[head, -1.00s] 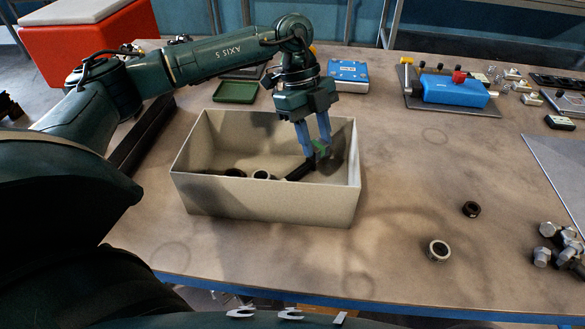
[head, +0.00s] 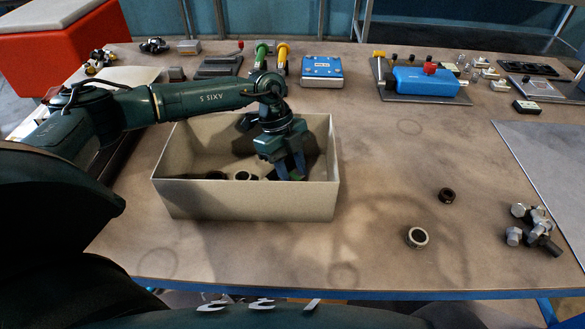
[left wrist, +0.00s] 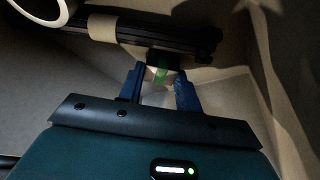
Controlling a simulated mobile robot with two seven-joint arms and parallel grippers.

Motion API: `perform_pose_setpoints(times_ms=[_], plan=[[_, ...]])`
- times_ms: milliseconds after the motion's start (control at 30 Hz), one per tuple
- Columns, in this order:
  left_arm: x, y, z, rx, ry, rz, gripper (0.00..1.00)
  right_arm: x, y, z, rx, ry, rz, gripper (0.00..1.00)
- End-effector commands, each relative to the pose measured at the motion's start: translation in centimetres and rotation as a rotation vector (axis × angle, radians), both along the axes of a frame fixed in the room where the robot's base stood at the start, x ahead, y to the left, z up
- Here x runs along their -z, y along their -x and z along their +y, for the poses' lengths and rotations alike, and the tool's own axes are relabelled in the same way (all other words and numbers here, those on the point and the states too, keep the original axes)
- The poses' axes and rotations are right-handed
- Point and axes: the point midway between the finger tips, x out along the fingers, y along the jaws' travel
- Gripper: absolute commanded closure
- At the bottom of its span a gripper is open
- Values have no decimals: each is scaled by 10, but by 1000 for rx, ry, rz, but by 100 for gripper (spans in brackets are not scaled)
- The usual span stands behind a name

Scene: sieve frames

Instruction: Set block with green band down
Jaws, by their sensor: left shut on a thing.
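My left gripper (head: 290,174) is low inside a beige open-topped box (head: 245,202), near its right end, pointing down. It is shut on the block with the green band (left wrist: 162,73), which shows between the blue fingertips in the left wrist view, where the gripper also appears (left wrist: 159,88). The block lies close to a dark rail-like bar (left wrist: 190,38) in the box; I cannot tell whether they touch. In the head view the block is mostly hidden by my gripper and the box's front wall. My right gripper is not in view.
A pale ring (head: 246,177) lies in the box left of my gripper. Right of the box are a pale ring-shaped part (head: 417,237), a dark nut (head: 446,195) and several bolts (head: 535,227). A blue device (head: 322,71) stands behind. The table just right of the box is clear.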

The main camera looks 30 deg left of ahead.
Motion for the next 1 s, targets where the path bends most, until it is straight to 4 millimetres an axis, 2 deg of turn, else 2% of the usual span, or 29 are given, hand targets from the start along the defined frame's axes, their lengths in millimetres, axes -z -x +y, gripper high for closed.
perform_pose_setpoints(times_ms=[67,100,333,667,1000], plan=[[2,0,0,0,1,-1,95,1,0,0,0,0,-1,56],[2,0,0,0,0,0,63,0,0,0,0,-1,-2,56],[2,0,0,0,0,0,44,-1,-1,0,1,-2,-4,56],[-5,-1,2,0,0,-1,44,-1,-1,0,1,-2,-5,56],[-54,-8,22,-2,-1,-3,44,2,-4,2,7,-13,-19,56]])
